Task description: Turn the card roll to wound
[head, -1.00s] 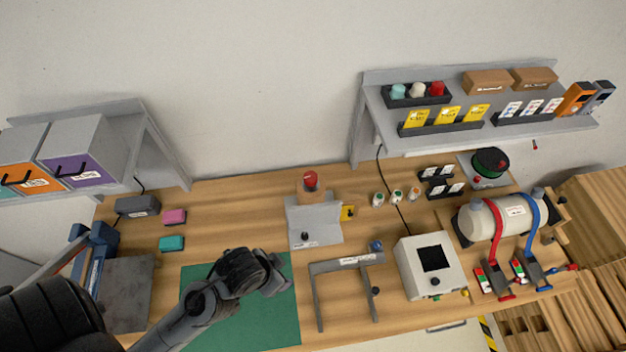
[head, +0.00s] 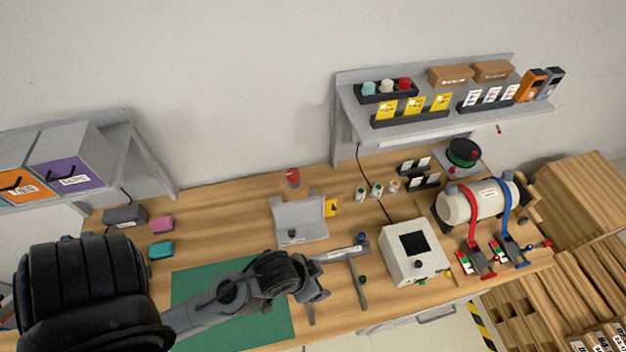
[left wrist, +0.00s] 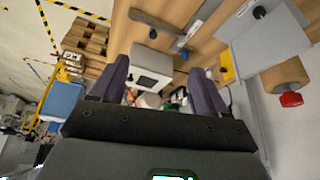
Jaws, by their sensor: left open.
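No thing is clearly marked as the card roll. The likeliest one is a white cylinder (head: 468,207) lying on a stand at the right of the bench, with a red strap and a blue strap over it. A label on it is too small to read, and I cannot tell how it is turned. My left gripper (head: 318,293) is beside the grey frame, well left of the cylinder. In the left wrist view its two fingers (left wrist: 162,88) stand apart with nothing held between them. My right gripper is not in view.
A white box with a dark screen (head: 405,266) and a grey frame (head: 357,270) stand between my left gripper and the cylinder. A grey bracket (head: 290,226) with a red knob (head: 292,175) is behind. A shelf (head: 430,123) overhangs the back right. A green mat (head: 190,288) lies left.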

